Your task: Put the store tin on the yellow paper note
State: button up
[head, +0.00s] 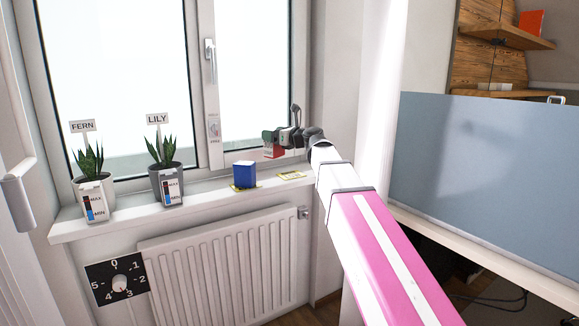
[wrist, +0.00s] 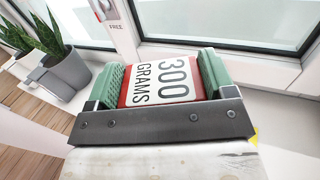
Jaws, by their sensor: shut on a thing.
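My gripper (head: 272,141) is shut on a red tin (head: 274,152) with a white label. In the wrist view the green fingers (wrist: 162,80) close on both sides of the tin (wrist: 160,80), and its label reads "300 GRAMS". The gripper holds it over the right part of the windowsill, near the window frame. A yellow paper note (head: 291,176) with small dark print lies on the sill, nearer the front edge and slightly right of the tin. A yellow patch (wrist: 254,138) shows beside the gripper in the wrist view. I cannot tell how far the tin is above the sill.
A blue box-shaped tin (head: 244,175) stands on another yellow piece, left of the bare note. Potted plants labelled FERN (head: 93,186) and LILY (head: 166,180) stand further left on the windowsill (head: 212,195). A radiator (head: 225,260) is below; a grey-blue panel (head: 480,170) stands at right.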

jog(key=shift+w+d+f, duration=1)
jog(key=shift+w+f, duration=0.4)
jog(key=shift+f, duration=0.3)
jog(key=shift+w+d+f, duration=1.05)
jog(key=shift+w+f, duration=0.35)
jog(key=shift+f, duration=0.3)
jog(key=shift+w+d+f, duration=1)
jog(key=shift+w+f, duration=0.4)
jog(key=shift+f, duration=0.3)
jog(key=shift+f, duration=0.15)
jog(key=o, duration=1.1)
